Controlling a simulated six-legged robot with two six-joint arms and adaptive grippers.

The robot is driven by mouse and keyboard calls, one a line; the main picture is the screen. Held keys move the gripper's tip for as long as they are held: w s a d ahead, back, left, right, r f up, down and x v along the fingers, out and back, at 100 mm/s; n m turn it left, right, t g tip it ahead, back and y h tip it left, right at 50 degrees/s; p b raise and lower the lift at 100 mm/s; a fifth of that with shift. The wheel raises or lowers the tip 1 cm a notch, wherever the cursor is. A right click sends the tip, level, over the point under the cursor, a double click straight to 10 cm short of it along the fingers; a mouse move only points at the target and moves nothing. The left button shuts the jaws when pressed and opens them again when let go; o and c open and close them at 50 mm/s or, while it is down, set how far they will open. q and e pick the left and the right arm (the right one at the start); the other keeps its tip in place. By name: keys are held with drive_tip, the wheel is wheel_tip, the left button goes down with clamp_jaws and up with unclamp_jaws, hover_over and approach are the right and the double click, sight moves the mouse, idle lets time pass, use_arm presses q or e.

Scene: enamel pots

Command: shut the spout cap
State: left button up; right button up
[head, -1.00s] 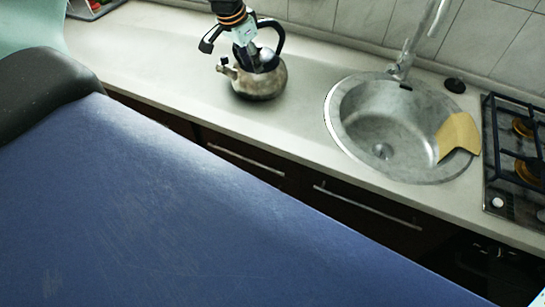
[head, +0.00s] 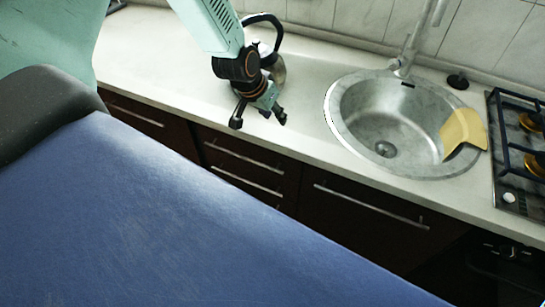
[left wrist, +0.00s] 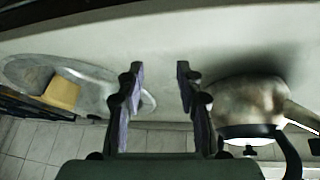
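The kettle is a worn metal pot with a black handle (head: 277,22). It stands on the counter, and in the head view my left arm and gripper hide most of its body (head: 279,70). My left gripper (head: 258,119) is open and empty, in front of the kettle near the counter's front edge. In the left wrist view the fingers (left wrist: 159,70) are apart with nothing between them. The kettle body (left wrist: 247,100) shows there to their right, with its spout (left wrist: 300,115) pointing further right. I cannot tell the spout cap's state. My right gripper is not in view.
A round metal sink (head: 350,128) with a yellow cloth-like piece (head: 462,131) lies right of the kettle. A faucet (head: 405,60) stands behind it. A gas hob (head: 515,160) is at the far right. The counter (head: 160,65) left of the kettle is clear.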

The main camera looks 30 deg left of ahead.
use_arm(q)
drive_tip(key=shift+n, duration=0.3)
drive_tip(key=f, duration=0.1)
drive_tip(key=s+f+b, duration=0.1)
drive_tip(key=f, duration=0.1)
drive_tip(key=s+d+f, duration=0.1)
drive_tip(key=shift+f+b, duration=0.3)
drive_tip(key=shift+f, duration=0.05)
drive_tip(key=shift+n, duration=0.3)
drive_tip(key=s+f, duration=0.1)
drive_tip(key=s+d+f+b, duration=0.1)
drive_tip(key=s+f+b, duration=0.1)
drive_tip(key=f, duration=0.1)
drive_tip(key=shift+s+d, duration=0.1)
drive_tip(key=shift+d, duration=0.3)
drive_tip(key=shift+s+d+r, duration=0.1)
drive_tip(key=shift+s+d, duration=0.05)
